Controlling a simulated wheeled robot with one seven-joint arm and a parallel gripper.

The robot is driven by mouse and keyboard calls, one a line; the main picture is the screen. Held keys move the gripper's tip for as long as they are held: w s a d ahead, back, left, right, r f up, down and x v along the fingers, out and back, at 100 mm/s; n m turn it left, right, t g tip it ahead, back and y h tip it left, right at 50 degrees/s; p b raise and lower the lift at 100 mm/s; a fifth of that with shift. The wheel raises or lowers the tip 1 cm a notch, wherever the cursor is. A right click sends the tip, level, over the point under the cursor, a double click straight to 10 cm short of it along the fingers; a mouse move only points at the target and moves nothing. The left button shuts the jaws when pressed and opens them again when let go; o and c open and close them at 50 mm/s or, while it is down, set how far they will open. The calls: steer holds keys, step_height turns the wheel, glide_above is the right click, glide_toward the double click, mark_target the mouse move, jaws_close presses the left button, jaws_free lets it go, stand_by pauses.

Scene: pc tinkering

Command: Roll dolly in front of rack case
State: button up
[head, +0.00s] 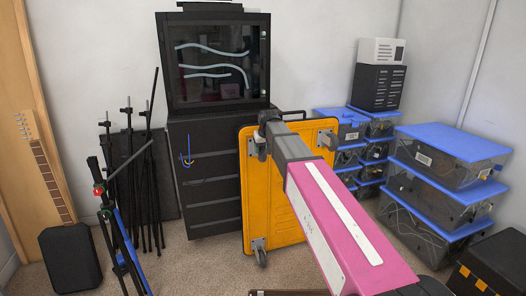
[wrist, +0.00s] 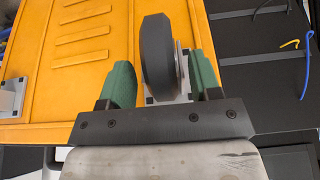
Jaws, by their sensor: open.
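The orange dolly (head: 262,208) stands on its edge, upright, with its caster side facing out. It is in front of the right part of the black rack case (head: 205,185). A caster shows at its lower left. My gripper (head: 265,138) is at the dolly's upper left corner. In the wrist view, my green fingers (wrist: 160,85) are open, one on each side of a dark caster wheel (wrist: 157,50). I cannot tell whether they touch it. The orange board (wrist: 75,60) fills the left behind them. My arm hides part of the dolly's right side.
A glass-fronted black case (head: 215,60) sits on top of the rack case. Black stands (head: 130,180) and a dark speaker-like box (head: 70,257) are at left. Blue-lidded bins (head: 445,185) are stacked at right. Carpet (head: 200,265) is open in front of the rack case.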

steer(key=shift+w+f, duration=0.2)
steer(key=shift+f, duration=0.35)
jaws_close()
steer(key=s+a, duration=0.4)
steer(key=a, duration=0.8)
steer(key=s+a, duration=0.4)
steer(key=a, duration=0.8)
steer(key=s+a, duration=0.4)
steer(key=a, duration=0.8)
steer(key=shift+a, duration=0.2)
jaws_free()
steer(key=shift+w, duration=0.1)
steer(key=v, duration=1)
steer(key=shift+s+r, duration=0.2)
steer(key=shift+r, duration=0.15)
